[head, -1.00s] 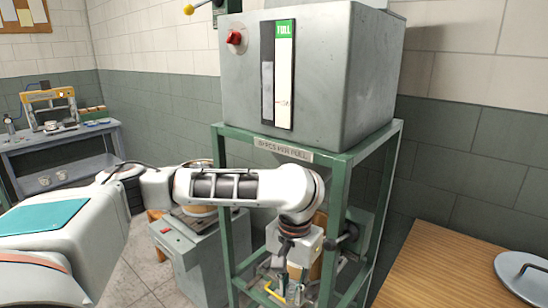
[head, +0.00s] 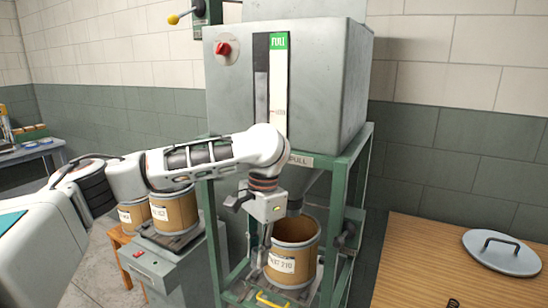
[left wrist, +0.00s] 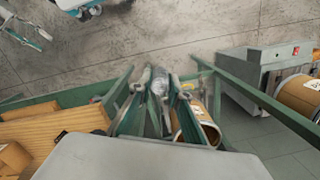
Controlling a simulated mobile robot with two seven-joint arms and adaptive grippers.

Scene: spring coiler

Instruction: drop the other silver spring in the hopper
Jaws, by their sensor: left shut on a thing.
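The hopper is a large grey metal box (head: 348,85) on a green frame, with a red knob and a level gauge marked FULL. My left gripper (head: 258,262) hangs low in front of the frame, beside a brown drum (head: 298,232) under the chute. In the left wrist view its two fingers (left wrist: 158,88) are closed around a silver, roughly cylindrical thing (left wrist: 158,78). It looks like the silver spring, but its coils are not clear. In the head view I cannot make it out. A small dark coil (head: 453,303) lies on the wooden table. My right gripper is out of view.
The wooden table (head: 420,255) stands at right, with a grey round lid (head: 500,252) on it. A grey scale cabinet (head: 185,265) with brown drums (head: 173,212) stands left of the frame. Green posts (head: 335,210) surround the drum and chute.

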